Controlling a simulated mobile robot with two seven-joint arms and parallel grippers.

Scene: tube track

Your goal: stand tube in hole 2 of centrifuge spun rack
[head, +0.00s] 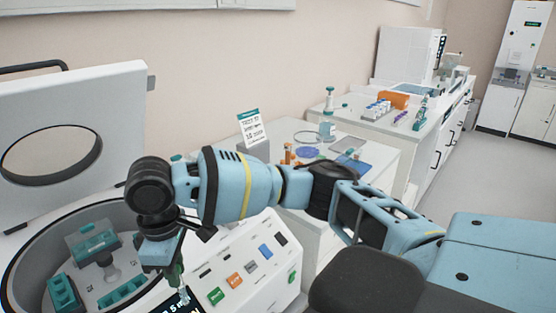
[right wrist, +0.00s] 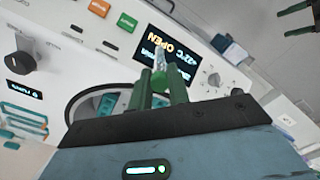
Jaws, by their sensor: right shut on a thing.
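My right gripper (head: 176,268) points down over the front right edge of the open centrifuge (head: 225,262). It is shut on a tube (head: 183,294), which hangs below the fingers beside the control panel. In the right wrist view, the clear tube with a green end (right wrist: 160,68) stands out between my two green fingers (right wrist: 160,92). Two dark finger-like shapes at that view's top right corner may be my left gripper; I cannot tell its state. My left gripper does not show in the head view. I cannot identify the spun rack or its hole 2.
The centrifuge lid (head: 75,140) stands raised. Teal buckets (head: 96,244) sit in the bowl. A farther bench holds a white rack (head: 376,109) and an orange box (head: 393,99).

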